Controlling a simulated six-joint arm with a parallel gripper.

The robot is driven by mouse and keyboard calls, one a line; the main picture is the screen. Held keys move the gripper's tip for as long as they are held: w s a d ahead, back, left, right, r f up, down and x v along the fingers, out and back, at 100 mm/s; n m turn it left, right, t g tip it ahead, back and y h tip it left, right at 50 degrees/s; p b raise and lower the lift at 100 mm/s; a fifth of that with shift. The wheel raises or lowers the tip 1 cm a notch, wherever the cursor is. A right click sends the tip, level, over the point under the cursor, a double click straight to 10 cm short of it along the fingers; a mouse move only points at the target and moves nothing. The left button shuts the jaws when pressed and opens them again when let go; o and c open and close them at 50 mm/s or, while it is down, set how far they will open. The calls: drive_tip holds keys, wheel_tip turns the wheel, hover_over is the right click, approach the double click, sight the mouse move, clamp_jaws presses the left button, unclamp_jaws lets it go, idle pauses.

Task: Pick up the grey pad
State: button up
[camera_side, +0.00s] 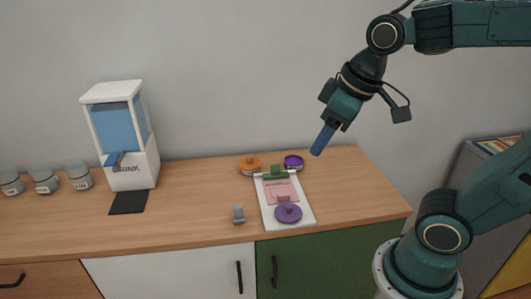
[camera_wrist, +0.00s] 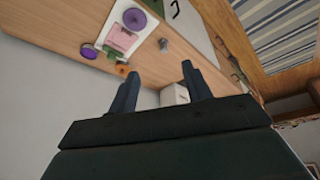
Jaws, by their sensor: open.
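A small grey object (camera_side: 238,213), which looks like the grey pad, stands on the wooden counter near its front edge, left of a white board. In the wrist view a small grey shape (camera_wrist: 164,43) near the board looks like the same object. My gripper (camera_side: 318,150) is in the air above the right part of the counter, higher than the grey object and to its right. In the wrist view my gripper (camera_wrist: 160,69) has its two blue fingers wide apart with nothing between them.
The white board (camera_side: 306,215) carries a pink sheet, a green piece and a purple disc (camera_side: 288,213). Orange (camera_side: 250,165) and purple (camera_side: 293,162) round items sit behind it. A drink dispenser (camera_side: 128,176), dark mat (camera_side: 128,202) and several jars (camera_side: 43,180) stand left. Counter left of the grey object is clear.

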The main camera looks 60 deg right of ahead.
drive_tip(key=w+f+n+g, duration=0.2)
drive_tip(key=w+f+n, duration=0.2)
drive_tip(key=w, duration=0.9)
drive_tip(key=n+g, duration=0.2)
drive_tip(key=n, duration=0.1)
hover_over(237, 205)
wheel_tip(237, 205, down, 12)
drive_tip(key=shift+w+d+f, duration=0.1)
drive_tip(key=shift+f, duration=4.3)
drive_tip(key=shift+f, duration=2.55)
drive_tip(key=shift+c, duration=0.4)
clamp_jaws()
